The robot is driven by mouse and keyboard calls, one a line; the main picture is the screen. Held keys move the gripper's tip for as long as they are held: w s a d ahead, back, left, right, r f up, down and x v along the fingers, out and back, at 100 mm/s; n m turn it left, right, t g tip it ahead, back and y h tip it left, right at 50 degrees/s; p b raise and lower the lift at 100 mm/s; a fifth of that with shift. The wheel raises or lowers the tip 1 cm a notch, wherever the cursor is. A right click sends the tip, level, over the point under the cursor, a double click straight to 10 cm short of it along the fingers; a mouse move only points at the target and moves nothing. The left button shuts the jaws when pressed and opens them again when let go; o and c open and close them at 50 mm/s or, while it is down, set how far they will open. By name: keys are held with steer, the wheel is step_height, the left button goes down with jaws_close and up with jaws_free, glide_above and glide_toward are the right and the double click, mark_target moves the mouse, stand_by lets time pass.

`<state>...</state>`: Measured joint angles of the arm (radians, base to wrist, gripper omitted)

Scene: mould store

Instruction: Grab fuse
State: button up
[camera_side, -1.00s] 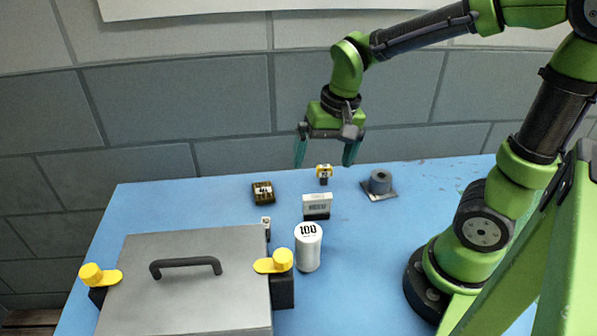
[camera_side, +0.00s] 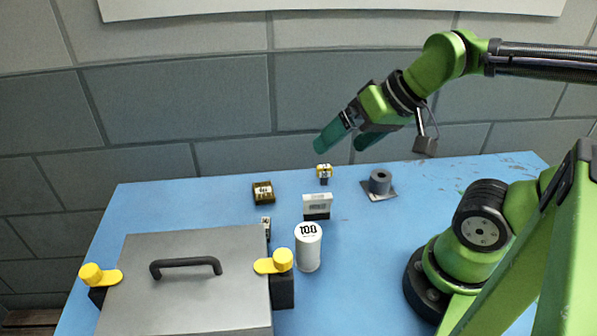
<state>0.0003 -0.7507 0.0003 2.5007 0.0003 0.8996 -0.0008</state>
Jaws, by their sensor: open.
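No thing here is plainly marked as a fuse. A small yellow thing with a dark lower part (camera_side: 324,173) stands near the back edge of the table and may be it. A white cylinder marked 100 (camera_side: 308,250) stands upright nearer the front and could also be it; I cannot tell which. My gripper (camera_side: 343,142) is open and empty, with its teal fingers tilted down to the left. It is above the table's back edge, over the small yellow thing and apart from it.
A brown labelled block (camera_side: 263,193), a white-and-dark box (camera_side: 317,206) and a grey roll on a plate (camera_side: 380,183) stand on the blue table (camera_side: 180,210). A metal lid with a handle (camera_side: 195,290) fills the front left.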

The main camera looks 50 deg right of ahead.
stand_by(0.3)
steer(key=c, duration=0.9)
steer(key=m+g+h, duration=0.2)
steer(key=m+g, duration=0.4)
steer(key=g, duration=0.1)
glide_above(265, 222)
step_height(265, 222, down, 7)
steer(key=shift+m, duration=0.3)
steer(key=f, duration=0.7)
steer(key=s+f, duration=0.1)
steer(key=f, duration=0.2)
steer(key=shift+f, duration=0.4)
steer(key=shift+w+f, duration=0.25)
steer(key=shift+f, duration=1.3)
steer(key=shift+w+f, duration=0.2)
steer(key=shift+f, duration=1.3)
